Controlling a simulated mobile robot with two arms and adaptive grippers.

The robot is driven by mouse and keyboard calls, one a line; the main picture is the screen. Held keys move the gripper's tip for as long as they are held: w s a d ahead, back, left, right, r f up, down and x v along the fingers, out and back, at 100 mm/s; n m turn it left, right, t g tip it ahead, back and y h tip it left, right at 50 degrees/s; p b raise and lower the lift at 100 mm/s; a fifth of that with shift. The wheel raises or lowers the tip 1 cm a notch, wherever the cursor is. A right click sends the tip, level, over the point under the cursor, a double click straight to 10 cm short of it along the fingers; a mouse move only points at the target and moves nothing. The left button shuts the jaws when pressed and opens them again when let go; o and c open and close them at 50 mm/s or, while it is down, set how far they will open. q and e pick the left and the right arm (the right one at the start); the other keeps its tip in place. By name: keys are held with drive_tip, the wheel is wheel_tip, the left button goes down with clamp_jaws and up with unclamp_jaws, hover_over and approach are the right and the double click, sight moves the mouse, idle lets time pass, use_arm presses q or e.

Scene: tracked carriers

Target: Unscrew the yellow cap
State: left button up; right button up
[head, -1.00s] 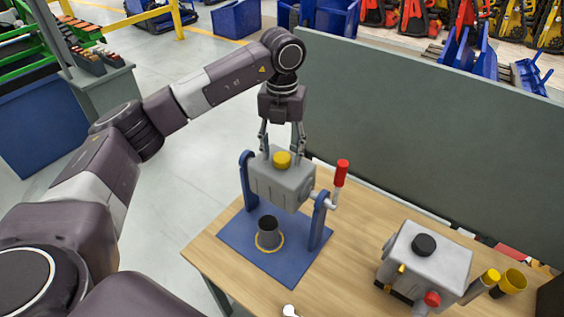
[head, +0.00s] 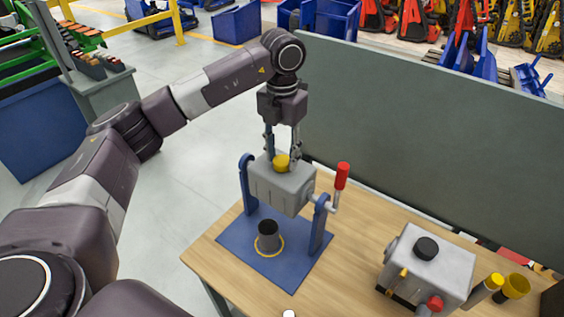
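The yellow cap (head: 281,163) sits on top of a grey box-shaped carrier (head: 283,188). The carrier hangs between two blue uprights on a blue base plate (head: 295,273). My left gripper (head: 282,159) points straight down from above, with its fingers closed in on both sides of the cap. The fingers partly hide the cap, and the exact contact is small in the picture. A red-handled crank (head: 342,176) stands at the right upright. A dark-topped grey cup (head: 268,236) stands in a yellow ring on the plate, below the carrier. My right gripper is not in view.
On the wooden table (head: 345,265), a second grey box (head: 430,262) with a black cap stands at right. Next to it are a yellow-topped cylinder (head: 487,288) and a yellow cup (head: 513,287). A grey-green panel (head: 430,145) rises behind the table.

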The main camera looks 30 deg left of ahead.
use_arm(q)
drive_tip(key=shift+c, duration=1.4)
drive_tip(key=n, duration=0.9)
drive_tip(key=shift+n+p, duration=0.35)
drive_tip(key=shift+n, duration=0.05)
drive_tip(key=n, duration=0.4)
drive_tip(key=shift+p, duration=0.35)
drive_tip(key=n, duration=0.5)
drive_tip(key=shift+f+n+p, duration=0.1)
drive_tip(key=shift+n+p, duration=0.25)
drive_tip(key=shift+n, duration=0.05)
